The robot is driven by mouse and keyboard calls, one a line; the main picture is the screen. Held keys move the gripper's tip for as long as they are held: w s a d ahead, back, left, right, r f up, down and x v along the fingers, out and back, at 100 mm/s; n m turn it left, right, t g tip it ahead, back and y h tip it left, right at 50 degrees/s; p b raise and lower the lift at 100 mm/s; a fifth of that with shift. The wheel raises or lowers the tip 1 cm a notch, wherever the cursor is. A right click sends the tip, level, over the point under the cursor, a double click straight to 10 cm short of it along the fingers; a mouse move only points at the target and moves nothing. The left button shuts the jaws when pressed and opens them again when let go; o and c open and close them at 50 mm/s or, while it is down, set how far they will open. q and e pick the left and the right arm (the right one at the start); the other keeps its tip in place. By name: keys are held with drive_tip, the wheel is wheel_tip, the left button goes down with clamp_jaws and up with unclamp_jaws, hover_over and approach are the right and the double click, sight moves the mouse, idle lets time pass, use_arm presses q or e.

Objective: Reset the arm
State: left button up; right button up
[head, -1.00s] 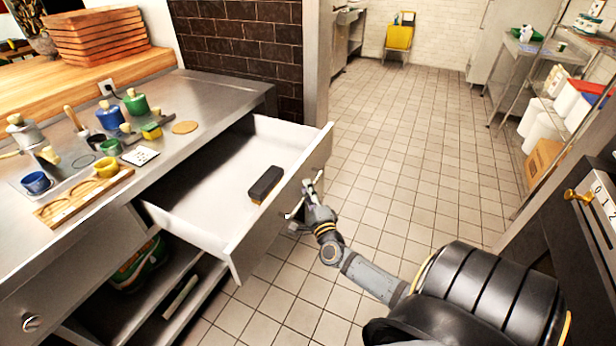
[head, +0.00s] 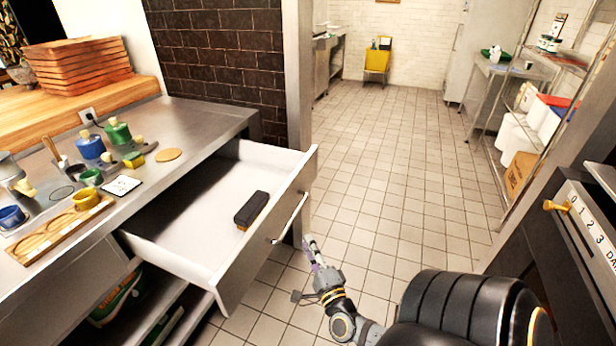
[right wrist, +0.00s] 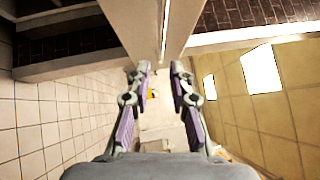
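My right gripper (head: 312,245) is just off the front of the open drawer (head: 212,245), to the right of and below its bar handle (head: 290,218), with nothing held. In the right wrist view its two purple-and-grey fingers (right wrist: 161,72) stand apart with an empty gap between them. My right arm comes in from the lower right in the head view. The drawer is pulled well out from the steel counter. A black block-like item (head: 251,209) lies inside it near the front. My left gripper is not in view.
The steel counter (head: 200,125) holds a wooden tray (head: 62,228), small coloured pots and a white card (head: 122,186). A dark panel with a brass knob (head: 556,206) stands at the right. The tiled floor (head: 390,165) ahead is clear, with a shelf rack at the right.

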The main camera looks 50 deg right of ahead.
idle(0.3)
drive_tip(key=s+a+f+n+g+y+p, duration=0.2)
drive_tip(key=s+f+n+g+y+p, duration=0.15)
drive_tip(key=f+n, duration=0.65)
drive_tip(key=s+a+f+n+g+y+p, duration=0.2)
drive_tip(key=s+f+n+g+p, duration=0.25)
drive_tip(key=f, duration=0.95)
drive_tip(key=s+a+f+n+g+p, duration=0.1)
drive_tip(key=s+a+f+n+g, duration=0.1)
drive_tip(key=s, duration=0.5)
drive_tip(key=s+a+f+n+g+y+p, duration=0.1)
drive_tip(key=s+a+f+n+g, duration=0.1)
drive_tip(key=s+f+n+g, duration=0.2)
drive_tip(key=s+a+f+n+g+p, duration=0.1)
drive_tip(key=s+f+n, duration=0.3)
drive_tip(key=s, duration=0.8)
wheel_tip(320, 180, down, 2)
drive_tip(key=shift+a+f+g, duration=0.25)
drive_tip(key=shift+a+g, duration=0.4)
drive_tip(key=shift+g, duration=0.25)
